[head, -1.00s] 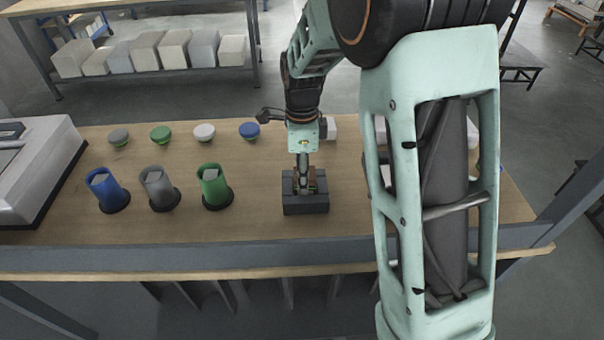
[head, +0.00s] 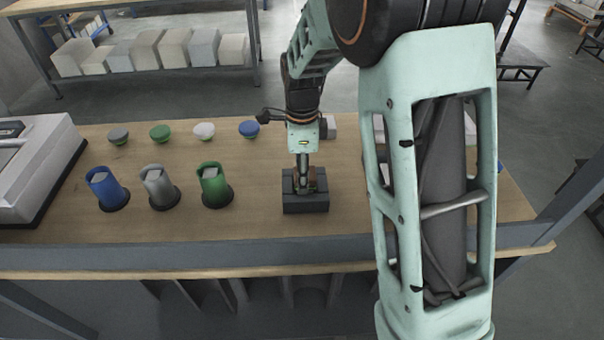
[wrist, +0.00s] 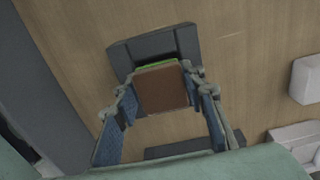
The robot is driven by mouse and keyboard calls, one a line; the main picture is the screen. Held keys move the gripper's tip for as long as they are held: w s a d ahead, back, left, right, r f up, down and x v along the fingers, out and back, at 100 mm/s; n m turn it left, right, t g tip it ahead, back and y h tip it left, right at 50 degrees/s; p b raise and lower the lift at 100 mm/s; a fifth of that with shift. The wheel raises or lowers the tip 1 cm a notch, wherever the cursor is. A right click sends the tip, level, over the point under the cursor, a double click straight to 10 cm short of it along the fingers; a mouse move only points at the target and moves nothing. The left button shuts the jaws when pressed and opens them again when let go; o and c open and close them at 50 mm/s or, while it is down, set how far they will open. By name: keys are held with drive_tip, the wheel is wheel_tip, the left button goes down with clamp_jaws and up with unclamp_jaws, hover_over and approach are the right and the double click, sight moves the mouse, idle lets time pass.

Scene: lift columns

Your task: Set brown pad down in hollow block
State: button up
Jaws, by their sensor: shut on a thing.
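The brown pad (wrist: 161,89) is held between the two fingers of my gripper (wrist: 163,100) in the wrist view. A strip of green shows along the pad's far edge. The dark grey hollow block (head: 305,203) stands on the table, and my gripper (head: 306,184) reaches down into its opening from above. In the wrist view the block's far wall (wrist: 187,42) shows beyond the pad. The fingers and pad hide much of the opening, and I cannot tell whether the pad touches the block's floor.
A row of blue, grey and green cups (head: 213,187) stands left of the block. Several coloured knobs (head: 204,131) sit behind them. A pale machine (head: 36,170) is at the far left. Bare wooden table (head: 258,190) lies between the green cup and the block.

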drive_tip(key=shift+f, duration=0.2)
drive_tip(key=o, duration=1.2)
